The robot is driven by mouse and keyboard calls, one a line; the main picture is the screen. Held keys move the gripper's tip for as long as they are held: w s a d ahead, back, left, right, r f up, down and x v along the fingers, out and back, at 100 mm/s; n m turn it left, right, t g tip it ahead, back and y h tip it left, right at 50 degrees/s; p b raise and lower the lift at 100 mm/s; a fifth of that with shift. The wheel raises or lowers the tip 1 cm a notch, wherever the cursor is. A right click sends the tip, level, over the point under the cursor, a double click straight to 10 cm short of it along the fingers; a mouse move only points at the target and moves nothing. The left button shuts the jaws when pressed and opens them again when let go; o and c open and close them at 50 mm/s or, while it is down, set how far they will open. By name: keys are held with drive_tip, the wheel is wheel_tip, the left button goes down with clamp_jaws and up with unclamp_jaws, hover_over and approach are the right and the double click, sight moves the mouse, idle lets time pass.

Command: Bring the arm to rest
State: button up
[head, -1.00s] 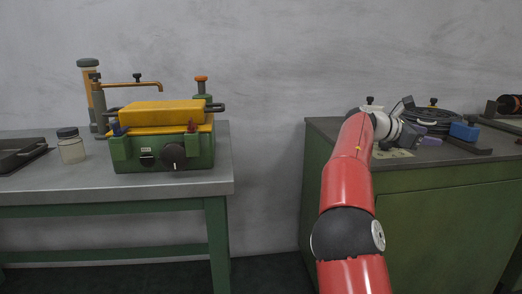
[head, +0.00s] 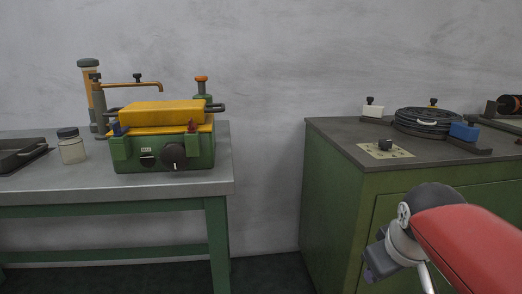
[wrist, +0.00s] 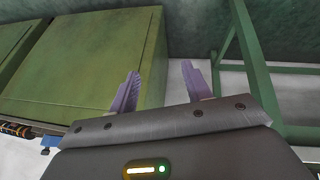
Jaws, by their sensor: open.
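My gripper (wrist: 160,88) shows in the wrist view with its two purple fingers spread apart and nothing between them. In the head view my red arm comes in at the lower right, and its wrist end hangs in front of the green cabinet (head: 335,215), below the cabinet top. The fingertips are hidden or too small to make out in the head view. The wrist view also shows the green cabinet (wrist: 85,55) to the left of the fingers.
A bench (head: 215,185) on the left carries a green and yellow machine (head: 160,140), a jar (head: 71,148) and a dark tray (head: 20,155). The cabinet top holds a coiled cable (head: 425,120), a blue block (head: 464,131) and a small black-knobbed plate (head: 386,150). Floor shows between bench and cabinet.

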drive_tip(key=s+a+f+m+y, duration=0.1)
drive_tip(key=s+a+f+m, duration=0.2)
drive_tip(key=s+a+f, duration=0.3)
drive_tip(key=s+a, duration=0.1)
drive_tip(key=s, duration=0.2)
drive_tip(key=shift+s+a+f, duration=0.2)
drive_tip(key=shift+s, duration=0.1)
drive_tip(key=shift+o, duration=0.2)
idle(2.2)
